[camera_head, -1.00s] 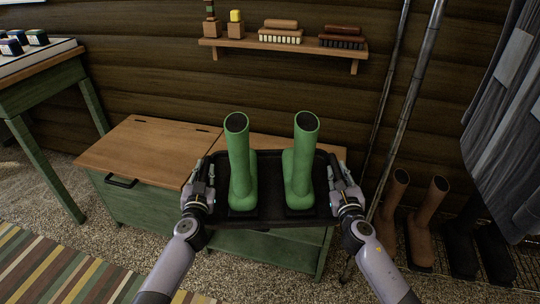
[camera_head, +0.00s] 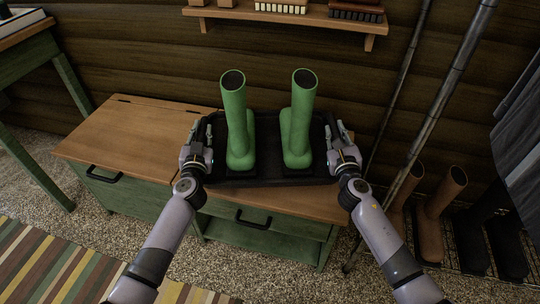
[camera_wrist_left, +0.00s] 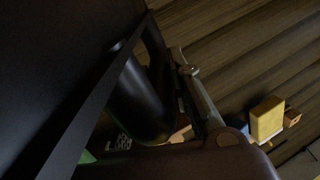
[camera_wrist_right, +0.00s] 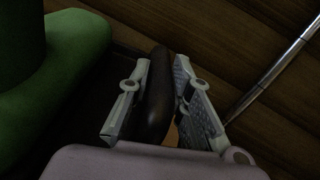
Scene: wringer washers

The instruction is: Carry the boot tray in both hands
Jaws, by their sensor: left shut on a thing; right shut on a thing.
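The black boot tray (camera_head: 272,178) is in the middle of the head view, over the wooden top of the green bench. Two green boots (camera_head: 237,120) (camera_head: 298,120) stand upright on it side by side. My left gripper (camera_head: 203,134) is shut on the tray's left end; in the left wrist view a dark handle (camera_wrist_left: 140,100) sits at its finger. My right gripper (camera_head: 338,134) is shut on the tray's right end; the right wrist view shows the dark handle (camera_wrist_right: 157,100) between its fingers. Whether the tray touches the bench top I cannot tell.
The green bench (camera_head: 130,150) has a wooden top, clear on the left. A wall shelf (camera_head: 290,14) with brushes is above. Poles (camera_head: 435,95) lean at the right, near brown boots (camera_head: 440,210) and dark boots. A striped rug (camera_head: 60,265) lies at front left.

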